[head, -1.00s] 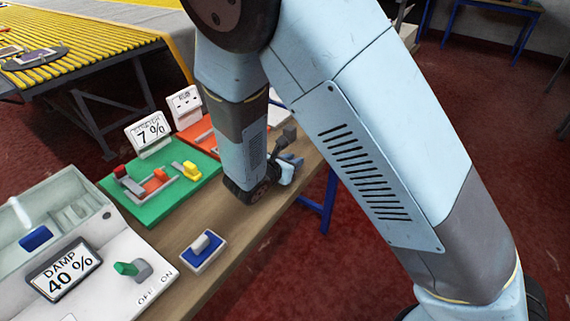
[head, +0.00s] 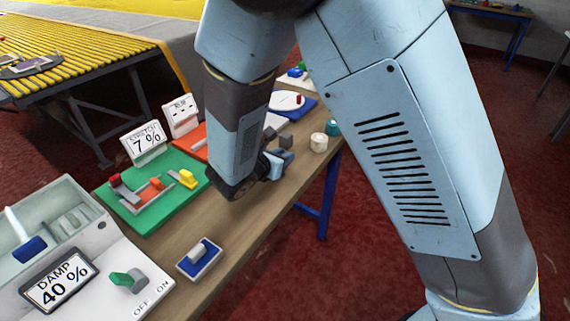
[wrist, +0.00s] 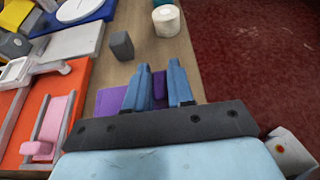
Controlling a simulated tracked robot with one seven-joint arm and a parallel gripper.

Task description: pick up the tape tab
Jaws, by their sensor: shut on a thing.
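My gripper (wrist: 160,88) is low over the wooden bench, with its two blue fingers close together. A purple piece (wrist: 160,86), which looks like the tape tab, shows between the fingers, and they are shut on it. More purple (wrist: 108,101) shows flat on the bench to the left of the fingers; I cannot tell whether it is one with the piece. In the head view my gripper (head: 280,163) is seen from the side at the bench's right part, and the purple piece is hidden there.
A dark grey block (wrist: 121,45) and a white roll (wrist: 166,20) stand beyond the fingers. An orange board (wrist: 75,85) with a pink part lies to the left. A blue-and-white switch (head: 199,258) and a green board (head: 150,205) are nearer. The bench drops off on the right.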

